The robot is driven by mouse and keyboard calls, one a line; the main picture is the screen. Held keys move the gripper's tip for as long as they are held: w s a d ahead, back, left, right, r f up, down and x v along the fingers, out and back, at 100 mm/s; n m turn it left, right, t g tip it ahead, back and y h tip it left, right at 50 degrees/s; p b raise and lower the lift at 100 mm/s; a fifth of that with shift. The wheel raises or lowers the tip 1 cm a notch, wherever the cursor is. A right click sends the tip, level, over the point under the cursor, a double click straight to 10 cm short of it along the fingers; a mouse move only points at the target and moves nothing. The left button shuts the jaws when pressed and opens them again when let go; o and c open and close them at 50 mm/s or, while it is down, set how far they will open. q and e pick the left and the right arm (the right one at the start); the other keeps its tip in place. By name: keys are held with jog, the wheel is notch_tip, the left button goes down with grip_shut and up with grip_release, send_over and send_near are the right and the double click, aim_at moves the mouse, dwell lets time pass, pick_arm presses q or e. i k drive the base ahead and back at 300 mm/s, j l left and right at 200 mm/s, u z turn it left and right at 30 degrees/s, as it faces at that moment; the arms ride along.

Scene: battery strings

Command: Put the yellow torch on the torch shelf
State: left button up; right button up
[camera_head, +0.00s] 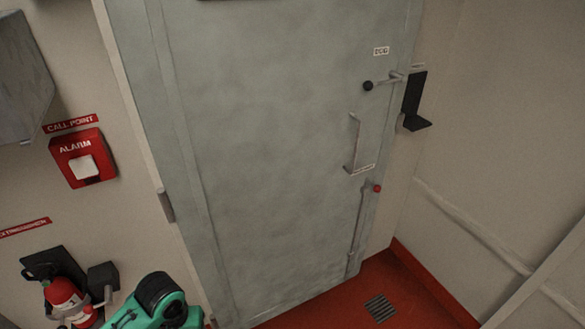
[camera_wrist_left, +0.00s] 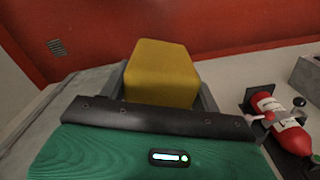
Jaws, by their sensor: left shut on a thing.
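The yellow torch (camera_wrist_left: 162,72) shows in the left wrist view as a blocky yellow body. My left gripper (camera_wrist_left: 163,90) is shut on it, with grey fingers at both sides. The torch's far end is hidden, and the torch does not show in the head view. There, only a green and black part of my left arm shows at the bottom left. No shelf is clearly marked as the torch shelf. A black L-shaped bracket (camera_head: 414,102) with a small ledge is on the wall right of the door, its label too small to read. My right gripper is out of view.
A large grey door (camera_head: 265,150) with handles fills the middle of the head view. A red alarm call point (camera_head: 83,158) and a red extinguisher (camera_head: 68,301) are on the left wall. The extinguisher (camera_wrist_left: 284,128) also shows in the left wrist view. The red floor has a drain (camera_head: 380,308).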

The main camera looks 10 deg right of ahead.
aim_at(419, 124)
jog(key=i+l+z, duration=0.1)
jog(key=l, duration=0.3)
jog(key=i+l, duration=0.15)
jog(key=l, duration=0.2)
jog(key=i+l+z, duration=0.15)
jog(key=l, duration=0.25)
jog(key=i+l, duration=0.15)
jog(key=l, duration=0.2)
jog(key=i+l+z, duration=0.15)
jog(key=l, duration=0.2)
